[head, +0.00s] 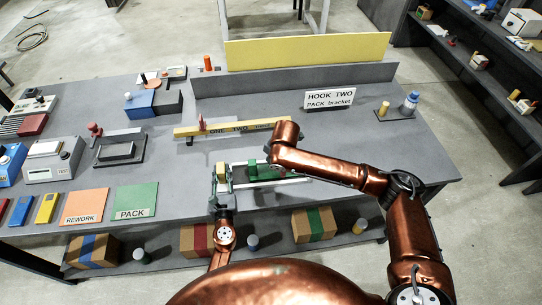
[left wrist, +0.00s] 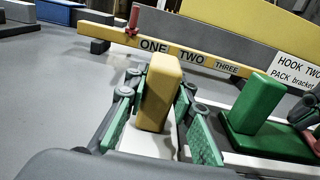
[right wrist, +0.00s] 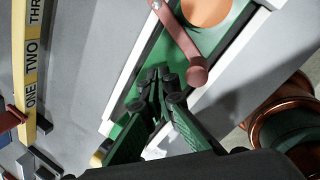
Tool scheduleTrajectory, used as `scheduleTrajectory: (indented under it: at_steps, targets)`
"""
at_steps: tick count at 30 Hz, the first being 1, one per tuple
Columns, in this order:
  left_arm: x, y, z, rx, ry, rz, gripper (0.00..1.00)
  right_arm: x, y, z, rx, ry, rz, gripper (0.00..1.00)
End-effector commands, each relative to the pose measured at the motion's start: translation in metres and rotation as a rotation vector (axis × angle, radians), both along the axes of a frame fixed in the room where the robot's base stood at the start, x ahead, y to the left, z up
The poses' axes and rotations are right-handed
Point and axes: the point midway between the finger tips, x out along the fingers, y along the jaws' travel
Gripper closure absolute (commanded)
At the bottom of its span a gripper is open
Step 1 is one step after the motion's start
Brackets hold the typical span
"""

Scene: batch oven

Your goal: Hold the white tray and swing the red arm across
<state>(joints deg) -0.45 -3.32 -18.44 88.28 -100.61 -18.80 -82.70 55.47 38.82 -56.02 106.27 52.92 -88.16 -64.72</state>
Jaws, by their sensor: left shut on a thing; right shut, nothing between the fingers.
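The white tray (head: 290,183) lies on the grey bench; its white floor also shows in the left wrist view (left wrist: 150,143). My left gripper (head: 222,174) is shut on the yellow upright block (left wrist: 160,92) at the tray's left end. A green block (left wrist: 258,108) stands on a green plate to its right. The red arm (right wrist: 178,32), a flat bar with a round knob (right wrist: 197,76), lies across the green surface near an orange disc (right wrist: 206,10). My right gripper (right wrist: 160,84) is shut and empty, its tips beside the knob. My right forearm hides it in the head view.
A yellow bar marked ONE, TWO, THREE (head: 222,130) with a red post stands behind the tray. A sign reading HOOK TWO, PACK bracket (head: 330,99) is at the back right. Scales and coloured mats (head: 136,200) fill the left. Bench right of the tray is fairly clear.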

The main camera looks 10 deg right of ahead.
Motion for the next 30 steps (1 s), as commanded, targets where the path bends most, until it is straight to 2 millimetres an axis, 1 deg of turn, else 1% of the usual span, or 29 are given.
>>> scheduleTrajectory:
  at_steps: [1, 18, 23, 30]
  targets:
    - [0.0, 0.0, -0.002, 0.0, 0.004, 0.0, 1.0, 0.001, 0.0, 0.005, 0.0, -0.003, 0.0, 1.0]
    - [0.0, 0.0, -0.002, 0.0, 0.004, -0.001, 1.0, 0.001, 0.0, 0.059, 0.0, -0.004, 0.001, 1.0]
    - [0.0, 0.0, -0.002, 0.0, 0.004, -0.001, 1.0, 0.0, 0.0, 0.067, 0.0, -0.003, 0.0, 1.0]
    - [0.0, 0.0, -0.002, 0.0, 0.004, -0.001, 1.0, 0.0, 0.0, 0.068, -0.001, -0.002, 0.0, 1.0]
